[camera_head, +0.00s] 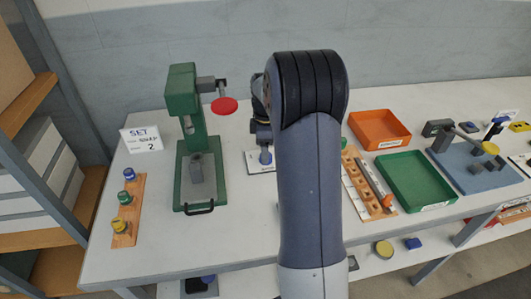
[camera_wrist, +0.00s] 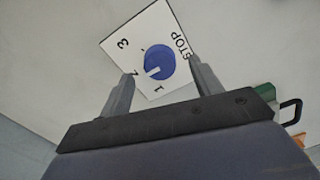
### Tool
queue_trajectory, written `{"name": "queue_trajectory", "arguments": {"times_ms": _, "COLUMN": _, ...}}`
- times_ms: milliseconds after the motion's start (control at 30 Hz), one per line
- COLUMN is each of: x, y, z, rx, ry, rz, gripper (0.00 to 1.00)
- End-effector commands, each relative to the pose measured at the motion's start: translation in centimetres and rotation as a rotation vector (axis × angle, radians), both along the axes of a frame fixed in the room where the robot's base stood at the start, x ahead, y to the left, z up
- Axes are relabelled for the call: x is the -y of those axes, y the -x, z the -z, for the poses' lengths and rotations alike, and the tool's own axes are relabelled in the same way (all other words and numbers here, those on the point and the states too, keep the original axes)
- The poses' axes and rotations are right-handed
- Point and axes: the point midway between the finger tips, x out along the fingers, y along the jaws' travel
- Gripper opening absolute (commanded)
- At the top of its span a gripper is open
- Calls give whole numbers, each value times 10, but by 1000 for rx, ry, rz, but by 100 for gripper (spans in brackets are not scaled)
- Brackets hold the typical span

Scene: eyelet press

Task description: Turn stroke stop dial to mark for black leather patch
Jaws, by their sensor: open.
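The stroke stop dial (camera_wrist: 159,64) is a round blue knob with a white pointer line. It sits on a white plate (camera_wrist: 150,28) marked STOP, 1, 2 and 3. The pointer faces left in the wrist view, about toward the 2, which a finger partly covers. My gripper (camera_wrist: 162,82) is open, its fingers either side of the dial's near side; I cannot tell whether they touch it.
A green press (camera_head: 184,95) with a red disc (camera_head: 224,106) stands left of the dial. A wooden strip (camera_head: 125,232) with several knobs lies further left. An orange tray (camera_head: 379,128), a green tray (camera_head: 418,180) and a blue-based fixture (camera_head: 475,167) stand right.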

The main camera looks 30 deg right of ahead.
Motion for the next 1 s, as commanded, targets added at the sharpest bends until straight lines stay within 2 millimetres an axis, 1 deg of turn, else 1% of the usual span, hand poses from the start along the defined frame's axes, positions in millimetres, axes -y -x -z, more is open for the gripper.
{"name": "queue_trajectory", "arguments": {"times_ms": 33, "x": 0, "y": 0, "z": 8, "rx": -2, "ry": -1, "rz": 0, "gripper": 61}}
{"name": "queue_trajectory", "arguments": {"times_ms": 100, "x": 0, "y": 0, "z": 17, "rx": -1, "ry": -1, "rz": 0, "gripper": 61}}
{"name": "queue_trajectory", "arguments": {"times_ms": 200, "x": 0, "y": 0, "z": 24, "rx": -1, "ry": -1, "rz": 0, "gripper": 61}}
{"name": "queue_trajectory", "arguments": {"times_ms": 333, "x": 0, "y": 0, "z": 28, "rx": 1, "ry": 1, "rz": 0, "gripper": 61}}
{"name": "queue_trajectory", "arguments": {"times_ms": 567, "x": 0, "y": 0, "z": 29, "rx": 1, "ry": 1, "rz": 0, "gripper": 60}}
{"name": "queue_trajectory", "arguments": {"times_ms": 1000, "x": 0, "y": 0, "z": 28, "rx": 1, "ry": 1, "rz": 0, "gripper": 24}}
